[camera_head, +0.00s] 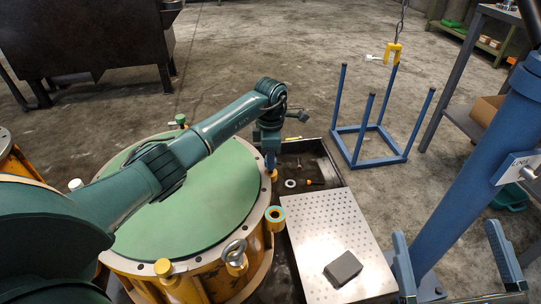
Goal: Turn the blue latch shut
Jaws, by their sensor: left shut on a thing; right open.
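A large yellow drum-shaped housing (190,270) with a pale rim and a green top (205,210) stands at the left. My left gripper (270,163) points down at the right edge of the rim. It is shut on a small blue part there, which looks like the blue latch (270,168). The fingers hide most of it, so I cannot tell which way the latch is turned. Other rim fittings show a green cap (180,119), a white cap (75,184) and a yellow cap (163,267). My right gripper is not in view.
A perforated metal plate (325,225) with a dark grey block (343,268) lies right of the drum. A dark tray (322,160) behind it holds small parts. A blue frame (370,150) stands on the floor beyond. A blue column (470,165) rises at the right.

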